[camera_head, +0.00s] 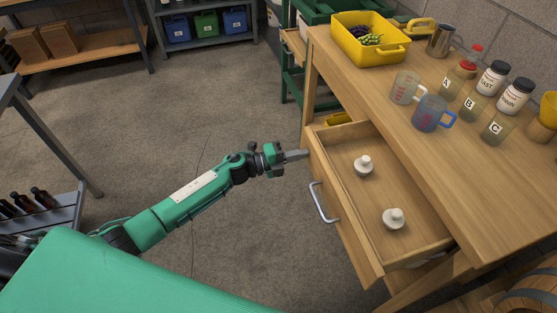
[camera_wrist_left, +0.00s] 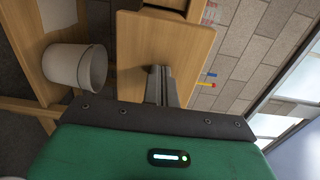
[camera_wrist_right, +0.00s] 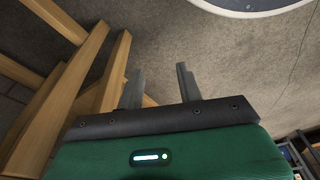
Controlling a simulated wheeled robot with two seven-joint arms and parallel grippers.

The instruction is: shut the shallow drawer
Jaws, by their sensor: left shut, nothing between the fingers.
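The shallow drawer (camera_head: 378,188) under the wooden workbench (camera_head: 440,165) stands pulled out, with two small white knobbed pieces (camera_head: 363,165) (camera_head: 393,218) on its floor. A metal bar handle (camera_head: 322,203) is on its front. My left gripper (camera_head: 300,155) is shut and empty, its tips close to the far end of the drawer front; I cannot tell whether they touch. In the left wrist view its fingers (camera_wrist_left: 160,72) are together before a wooden surface. My right gripper (camera_wrist_right: 158,68) is open and empty over the floor in the right wrist view, near wooden legs.
On the bench are a yellow crate (camera_head: 367,52), measuring jugs (camera_head: 432,114), labelled bottles (camera_head: 497,127) and a steel mug (camera_head: 440,40). A barrel (camera_head: 530,295) stands at the lower right. A white bucket (camera_wrist_left: 78,66) shows in the left wrist view. The floor left of the drawer is clear.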

